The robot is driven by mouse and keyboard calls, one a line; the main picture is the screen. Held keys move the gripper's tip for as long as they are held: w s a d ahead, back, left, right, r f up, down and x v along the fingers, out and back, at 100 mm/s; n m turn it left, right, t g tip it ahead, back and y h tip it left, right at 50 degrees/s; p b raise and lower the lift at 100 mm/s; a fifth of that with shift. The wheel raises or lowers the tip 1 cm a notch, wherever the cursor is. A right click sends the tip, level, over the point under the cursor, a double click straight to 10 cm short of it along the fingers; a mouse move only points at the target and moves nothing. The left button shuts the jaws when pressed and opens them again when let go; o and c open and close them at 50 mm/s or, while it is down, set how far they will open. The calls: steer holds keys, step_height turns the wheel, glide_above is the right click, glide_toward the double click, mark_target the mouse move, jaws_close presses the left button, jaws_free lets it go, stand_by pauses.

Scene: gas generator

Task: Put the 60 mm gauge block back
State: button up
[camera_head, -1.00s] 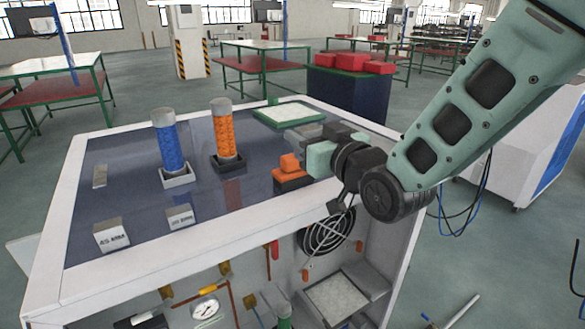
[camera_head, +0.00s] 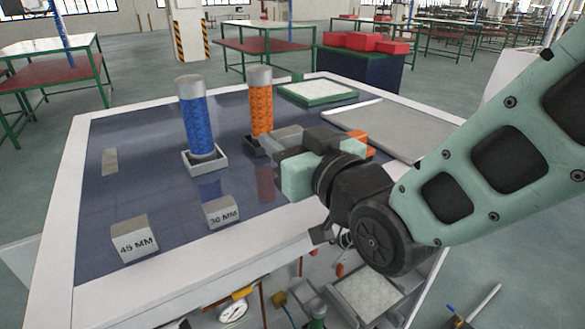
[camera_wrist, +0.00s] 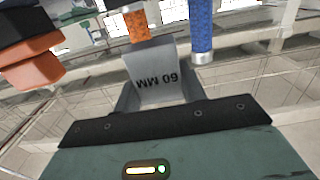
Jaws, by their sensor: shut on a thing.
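The 60 mm gauge block (camera_wrist: 157,72) is a grey metal block, its lettering upside down in the wrist view. My gripper (camera_wrist: 157,92) is shut on it, with a finger on either side. In the head view, my gripper (camera_head: 285,152) is over the right part of the dark worktop, in front of the orange cylinder; the grey block (camera_head: 286,137) shows at its tip. The 45 mm block (camera_head: 134,241) and the 30 mm block (camera_head: 222,212) stand near the worktop's front edge. A flat pale rectangle (camera_head: 110,161) shows at the left of the worktop.
A blue cylinder (camera_head: 196,118) and an orange cylinder (camera_head: 261,103) stand upright in square holders. An orange object (camera_head: 366,151) is mostly hidden behind my gripper. A green-rimmed tray (camera_head: 318,92) and a grey panel (camera_head: 380,126) lie at the right. The worktop's left half is mostly clear.

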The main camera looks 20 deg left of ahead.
step_height(320, 180, down, 5)
steer(key=shift+r+p, duration=0.2)
steer(key=shift+p, duration=0.2)
steer(key=shift+f, duration=0.25)
steer(key=shift+f+b, duration=0.2)
steer(key=shift+b, duration=0.1)
steer(key=o, duration=1.2)
steer(key=shift+r+p, duration=0.25)
steer(key=shift+p, duration=0.05)
steer(key=shift+f, duration=0.1)
